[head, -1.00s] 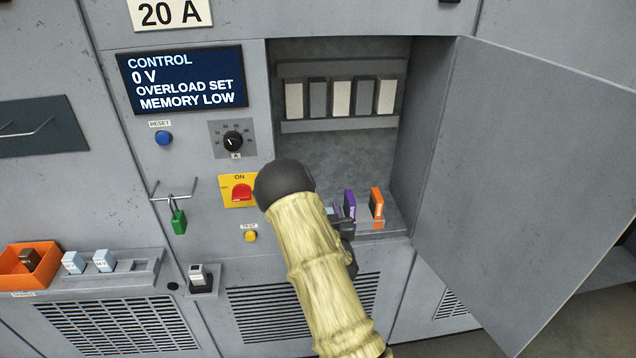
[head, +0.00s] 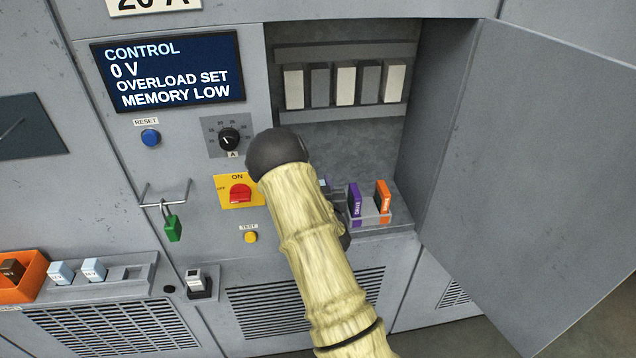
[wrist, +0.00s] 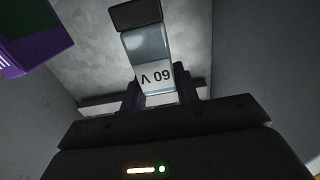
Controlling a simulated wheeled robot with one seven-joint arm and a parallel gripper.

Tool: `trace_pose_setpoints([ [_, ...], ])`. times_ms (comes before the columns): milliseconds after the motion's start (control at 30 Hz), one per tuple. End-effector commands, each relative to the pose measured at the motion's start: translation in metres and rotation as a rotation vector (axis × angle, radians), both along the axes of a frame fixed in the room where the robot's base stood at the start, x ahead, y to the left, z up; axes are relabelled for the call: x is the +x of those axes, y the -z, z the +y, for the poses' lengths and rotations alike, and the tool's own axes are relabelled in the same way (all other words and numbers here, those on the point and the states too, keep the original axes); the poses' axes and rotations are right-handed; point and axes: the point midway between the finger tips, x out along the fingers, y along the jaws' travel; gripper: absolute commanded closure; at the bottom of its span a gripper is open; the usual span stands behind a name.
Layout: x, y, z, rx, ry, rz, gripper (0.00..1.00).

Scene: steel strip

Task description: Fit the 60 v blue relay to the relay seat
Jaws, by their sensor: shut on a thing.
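The pale blue relay marked 60 V (wrist: 150,60) is between the jaws of my gripper (wrist: 160,98) in the wrist view. Its label reads upside down there, and its far end meets a dark block (wrist: 138,14); I cannot tell if that block is part of it. In the head view my sleeved arm hides most of my gripper, which is inside the open cabinet bay. Only a small bluish patch (head: 324,184) shows past the arm. I cannot make out the relay seat; the arm covers the ledge left of the purple relay (head: 354,200).
An orange relay (head: 383,196) stands beside the purple one on the bay's ledge (head: 385,229). The open door (head: 550,180) bounds the right. Several modules line the rack (head: 345,84) above. Two pale blue relays (head: 60,272) and an orange bin (head: 22,285) are at lower left.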

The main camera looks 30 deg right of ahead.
Motion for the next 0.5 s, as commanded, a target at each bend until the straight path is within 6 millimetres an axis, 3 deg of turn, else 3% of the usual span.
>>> trace_pose_setpoints([
  [200,0.000,0.001,0.001,0.002,-0.002,-0.003,0.93],
  [500,0.000,0.026,0.004,0.003,-0.007,-0.002,0.93],
])
